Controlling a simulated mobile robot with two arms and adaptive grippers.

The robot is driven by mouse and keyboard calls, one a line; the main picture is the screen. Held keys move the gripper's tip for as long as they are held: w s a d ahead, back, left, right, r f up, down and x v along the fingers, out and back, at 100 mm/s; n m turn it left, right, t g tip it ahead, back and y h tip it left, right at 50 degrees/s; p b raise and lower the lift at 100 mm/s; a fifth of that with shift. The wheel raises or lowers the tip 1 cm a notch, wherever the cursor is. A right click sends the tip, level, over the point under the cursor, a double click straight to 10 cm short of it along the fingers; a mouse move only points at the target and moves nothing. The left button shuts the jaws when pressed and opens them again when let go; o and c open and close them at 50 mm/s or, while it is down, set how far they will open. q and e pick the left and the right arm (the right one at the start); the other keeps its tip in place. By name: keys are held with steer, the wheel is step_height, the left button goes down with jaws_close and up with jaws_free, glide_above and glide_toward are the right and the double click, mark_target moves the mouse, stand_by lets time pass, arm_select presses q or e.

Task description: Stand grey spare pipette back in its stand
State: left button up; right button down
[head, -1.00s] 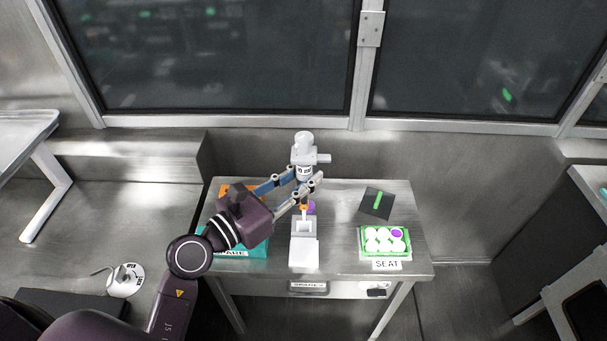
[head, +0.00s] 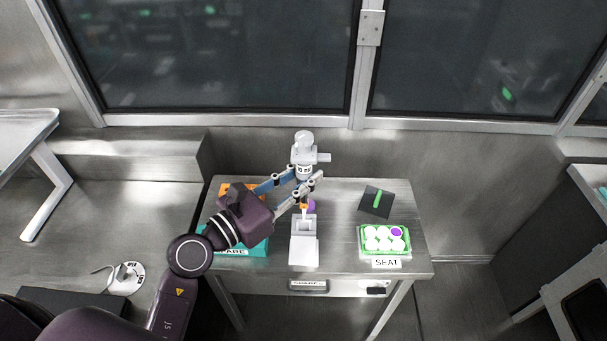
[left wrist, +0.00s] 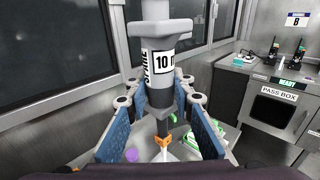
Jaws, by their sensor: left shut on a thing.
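The grey pipette (head: 303,151) is upright in my left gripper (head: 309,180), which is shut on its body. The pale grey stand (head: 304,252) is on the table just below and in front of that end. I cannot tell whether the tip is inside the stand's opening or above it. My right gripper is out of view.
On the metal table (head: 340,262), a green rack (head: 363,250) with white caps and one purple cap sits right. A dark pad (head: 377,203) with a green strip lies behind it. A teal box (head: 258,249) is left, partly under my arm. A purple item (head: 311,206) is behind the stand.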

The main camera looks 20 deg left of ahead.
mark_target(304, 202)
arm_select(q)
steer(key=shift+p, duration=0.3)
stand_by(0.5)
steer(key=shift+f+b, duration=0.95)
steer(key=shift+f, duration=0.15)
steer(key=shift+f+b, duration=1.65)
steer(key=shift+f, duration=0.35)
steer(key=shift+f+b, duration=3.45)
steer(key=shift+f, duration=0.6)
steer(key=o, duration=1.1)
steer(key=shift+o, duration=0.2)
steer(key=shift+s, duration=0.1)
steer(key=shift+s+a, duration=0.25)
steer(key=shift+s, duration=0.05)
steer(key=v, duration=1.1)
